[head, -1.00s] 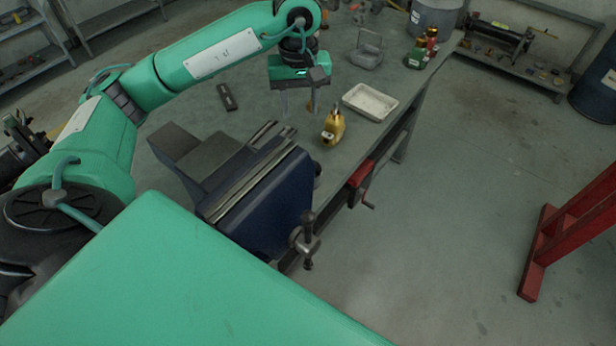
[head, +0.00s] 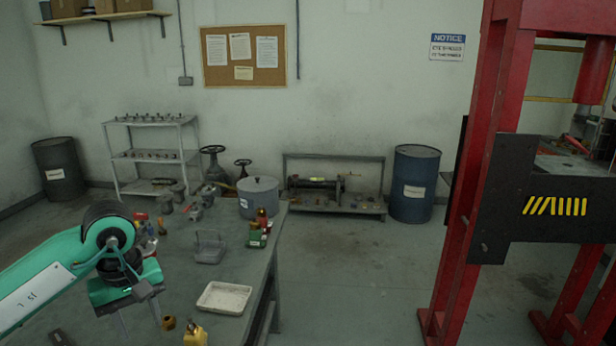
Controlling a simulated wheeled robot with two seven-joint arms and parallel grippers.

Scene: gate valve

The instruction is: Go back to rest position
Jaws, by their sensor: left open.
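My left arm (head: 40,292), green with a white panel, reaches in from the left. My left gripper (head: 140,319) points down over the workbench (head: 232,262), its two grey fingers apart with nothing seen between them. A small brass piece (head: 168,323) lies just right of the fingers. A yellow-gold fitting (head: 195,336) stands at the bottom edge, partly cut off. My right arm and gripper are not in view.
On the bench are a white tray (head: 223,298), a wire basket (head: 208,248), a grey pot (head: 258,198) and small bottles (head: 262,222). A red press frame (head: 480,160) stands at the right. Blue barrel (head: 412,190) and shelves line the wall. Floor between bench and press is clear.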

